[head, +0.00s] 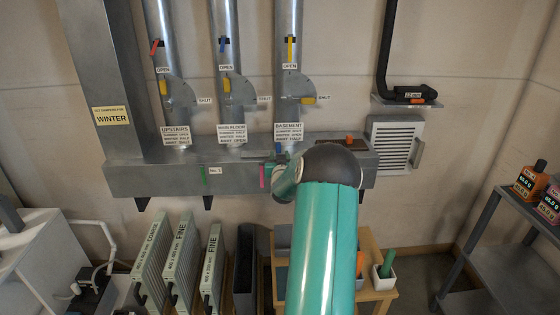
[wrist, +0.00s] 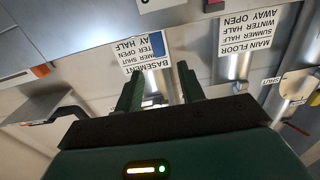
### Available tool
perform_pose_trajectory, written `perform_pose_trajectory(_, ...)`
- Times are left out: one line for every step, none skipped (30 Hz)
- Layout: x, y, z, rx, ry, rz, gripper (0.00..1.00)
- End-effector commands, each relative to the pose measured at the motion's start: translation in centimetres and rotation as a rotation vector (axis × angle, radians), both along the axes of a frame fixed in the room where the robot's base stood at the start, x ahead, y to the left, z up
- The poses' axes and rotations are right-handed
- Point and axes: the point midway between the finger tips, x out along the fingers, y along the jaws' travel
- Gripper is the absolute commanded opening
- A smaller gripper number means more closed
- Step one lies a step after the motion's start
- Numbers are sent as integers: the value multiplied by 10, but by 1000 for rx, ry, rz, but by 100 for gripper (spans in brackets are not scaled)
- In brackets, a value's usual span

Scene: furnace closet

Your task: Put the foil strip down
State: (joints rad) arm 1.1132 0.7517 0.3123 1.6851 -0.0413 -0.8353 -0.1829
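I cannot make out a foil strip for certain in either view. My gripper (wrist: 160,83) shows in the wrist view with its two dark green fingers apart. Grey metal shows between them, which looks like the basement pipe behind; I see no separate strip there. The fingertips point toward the BASEMENT label (wrist: 145,52), which has a blue patch on it. In the head view my arm's dark joint and green link hide most of the gripper, in front of the horizontal duct (head: 150,182).
Three pipes with coloured damper handles rise from the duct. Several filters (head: 180,262) stand upright below it, left of a wooden stand (head: 372,247). A white cup (head: 384,279) sits on that stand. A wall grille (head: 394,143) and a grey shelf (head: 492,236) are to the right.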

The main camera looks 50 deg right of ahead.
Motion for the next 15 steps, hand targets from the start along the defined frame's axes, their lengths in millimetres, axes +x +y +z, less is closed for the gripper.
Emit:
perform_pose_trajectory(-5,6,1,-1,1,1,39)
perform_pose_trajectory(-7,9,0,-1,2,1,39)
perform_pose_trajectory(-10,12,0,-1,2,1,39)
perform_pose_trajectory(-12,14,0,-1,2,0,39)
perform_pose_trajectory(-13,15,0,-1,2,0,39)
perform_pose_trajectory(-15,16,0,-1,1,0,39)
perform_pose_trajectory(-15,17,0,-1,1,0,39)
perform_pose_trajectory(-16,18,0,-1,0,0,39)
perform_pose_trajectory(-16,18,0,0,0,0,39)
perform_pose_trajectory(-16,18,0,0,0,0,39)
perform_pose_trajectory(-16,18,0,0,0,0,39)
perform_pose_trajectory(-15,19,1,-1,1,2,39)
perform_pose_trajectory(-14,21,2,1,3,6,39)
perform_pose_trajectory(-11,25,4,4,8,12,39)
perform_pose_trajectory(-5,32,8,7,16,27,39)
